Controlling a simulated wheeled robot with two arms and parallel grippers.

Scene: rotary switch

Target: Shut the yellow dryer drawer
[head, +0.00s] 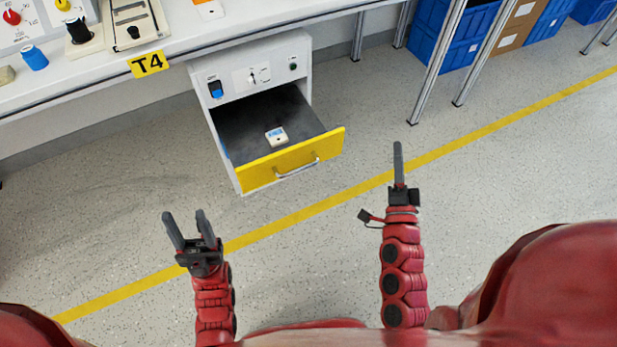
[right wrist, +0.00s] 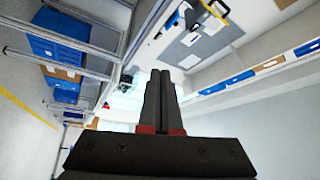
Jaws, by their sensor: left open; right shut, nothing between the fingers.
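The yellow dryer drawer (head: 290,160) is pulled out of the white cabinet under the bench in the head view. Its yellow front has a silver handle (head: 297,167) and faces me. A small white box with a blue label (head: 277,136) lies in the dark drawer tray. My left gripper (head: 186,228) is open and empty, lower left of the drawer front and apart from it. My right gripper (head: 398,160) is shut and empty, to the right of the drawer front and apart from it. Its closed fingers also show in the right wrist view (right wrist: 160,95).
Silver table legs (head: 437,65) and blue crates (head: 447,40) stand at the upper right. The floor between me and the drawer is clear, crossed by a yellow line (head: 475,134).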

